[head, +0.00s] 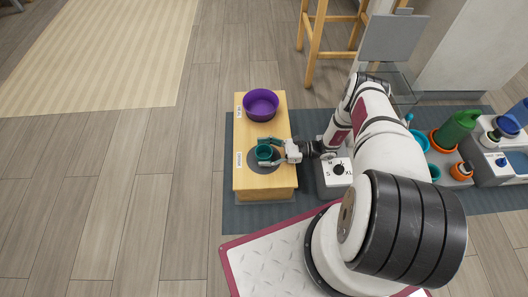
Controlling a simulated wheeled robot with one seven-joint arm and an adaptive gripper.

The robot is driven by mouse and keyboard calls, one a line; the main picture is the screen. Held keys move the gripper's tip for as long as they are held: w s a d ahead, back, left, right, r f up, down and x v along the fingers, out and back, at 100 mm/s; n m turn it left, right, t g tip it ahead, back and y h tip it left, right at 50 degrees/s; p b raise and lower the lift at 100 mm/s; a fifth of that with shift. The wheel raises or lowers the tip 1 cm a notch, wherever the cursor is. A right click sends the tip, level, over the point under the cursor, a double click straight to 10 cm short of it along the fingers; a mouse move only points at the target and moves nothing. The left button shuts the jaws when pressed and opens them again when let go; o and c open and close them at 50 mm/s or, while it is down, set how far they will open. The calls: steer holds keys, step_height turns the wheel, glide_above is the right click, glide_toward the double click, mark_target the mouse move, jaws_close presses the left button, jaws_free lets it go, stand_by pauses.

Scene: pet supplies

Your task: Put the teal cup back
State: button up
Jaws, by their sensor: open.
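The teal cup (264,153) stands on a dark round spot (262,167) toward the near end of a low wooden bench (281,103). My gripper (275,153) is at the cup's right side, with its fingers by the cup's wall. It is open. Whether the fingers touch the cup cannot be told at this size. The cup looks upright.
A purple bowl (261,103) sits at the bench's far end. White labels line the bench's left edge. A grey box with a dial (338,171) is right of the bench. Orange, green and blue containers stand at the far right. A wooden stool (311,45) stands behind. The floor at left is clear.

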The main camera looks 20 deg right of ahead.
steer(key=p+v, duration=0.1)
steer(key=v, duration=1.1)
steer(key=shift+r, duration=0.15)
steer(key=shift+r, duration=0.1)
